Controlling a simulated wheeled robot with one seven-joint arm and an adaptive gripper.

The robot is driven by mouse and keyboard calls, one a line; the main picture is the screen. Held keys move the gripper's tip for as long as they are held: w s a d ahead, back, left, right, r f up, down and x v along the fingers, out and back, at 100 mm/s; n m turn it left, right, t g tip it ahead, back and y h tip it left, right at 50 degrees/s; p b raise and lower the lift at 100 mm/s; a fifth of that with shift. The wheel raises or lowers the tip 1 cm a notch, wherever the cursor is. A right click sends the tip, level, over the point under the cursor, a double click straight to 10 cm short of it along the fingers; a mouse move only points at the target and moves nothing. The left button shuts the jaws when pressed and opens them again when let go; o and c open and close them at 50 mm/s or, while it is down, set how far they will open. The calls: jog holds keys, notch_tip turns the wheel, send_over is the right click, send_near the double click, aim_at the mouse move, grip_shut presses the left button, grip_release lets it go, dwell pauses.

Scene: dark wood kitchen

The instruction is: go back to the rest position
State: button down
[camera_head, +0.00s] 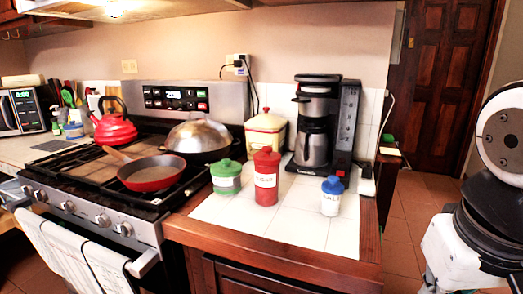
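My gripper is not in view. Part of my own arm (480,200) shows at the right edge, white with dark joints, off to the side of the counter. It is apart from the counter and the items on it. Whether my gripper is open or shut, or holds anything, is hidden outside the picture.
On the tiled counter (297,229) stand a green jar (226,178), a red sugar jar (266,178), a blue-lidded salt jar (331,197) and a coffee maker (319,125). A red pan (150,174) sits on the stove. Bare floor (403,232) lies right of the counter.

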jog(key=s+a+f+n+g+y, duration=0.1)
jog(key=s+a+f, duration=0.15)
jog(key=s, duration=0.55)
notch_tip(320, 180, up, 16)
jog(key=t+p, duration=0.2)
jog(key=p, duration=1.3)
jog(key=shift+w+d+t, duration=0.15)
jog(key=shift+w+t, duration=0.1)
jog(key=shift+t, duration=0.05)
jog(key=shift+f, duration=0.1)
